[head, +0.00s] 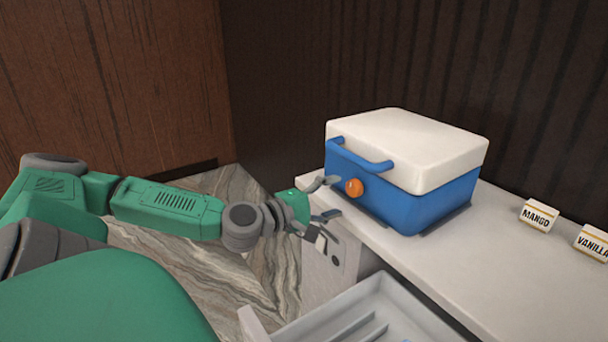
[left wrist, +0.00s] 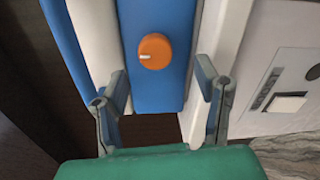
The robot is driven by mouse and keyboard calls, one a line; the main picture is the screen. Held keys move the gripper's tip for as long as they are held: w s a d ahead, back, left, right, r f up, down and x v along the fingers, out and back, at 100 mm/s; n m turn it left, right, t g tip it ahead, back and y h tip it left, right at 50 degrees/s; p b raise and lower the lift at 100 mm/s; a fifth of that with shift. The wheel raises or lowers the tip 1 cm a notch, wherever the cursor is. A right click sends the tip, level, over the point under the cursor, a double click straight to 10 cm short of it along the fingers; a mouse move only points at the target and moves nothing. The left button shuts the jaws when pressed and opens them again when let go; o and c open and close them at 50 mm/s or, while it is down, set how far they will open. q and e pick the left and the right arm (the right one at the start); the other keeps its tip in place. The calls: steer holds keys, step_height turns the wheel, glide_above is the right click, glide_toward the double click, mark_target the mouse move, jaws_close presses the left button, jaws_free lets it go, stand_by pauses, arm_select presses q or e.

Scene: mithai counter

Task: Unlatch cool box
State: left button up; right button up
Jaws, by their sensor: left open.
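The cool box (head: 406,170) is blue with a white lid (head: 415,146) and stands on the counter; the lid is down. A blue handle bar (head: 360,154) runs along its front. Below the bar is a round orange knob (head: 354,187), which shows in the left wrist view (left wrist: 154,51) with a short pale mark pointing left. My left gripper (head: 328,200) is open and empty, just in front of the knob and apart from it. In the left wrist view, its two fingers (left wrist: 162,92) stand on either side, below the knob. My right gripper is not in view.
The pale counter (head: 440,255) runs to the right, with mango (head: 539,216) and vanilla (head: 591,242) cards on it. A grey tray (head: 365,318) is at the lower front. A panel with a switch (left wrist: 288,102) is right of the gripper. A dark wall stands behind.

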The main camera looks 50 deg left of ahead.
arm_select(q)
steer(key=s, duration=0.7)
steer(key=shift+s+a+r, duration=0.15)
steer(key=shift+s+a, duration=0.05)
steer(key=shift+a, duration=0.2)
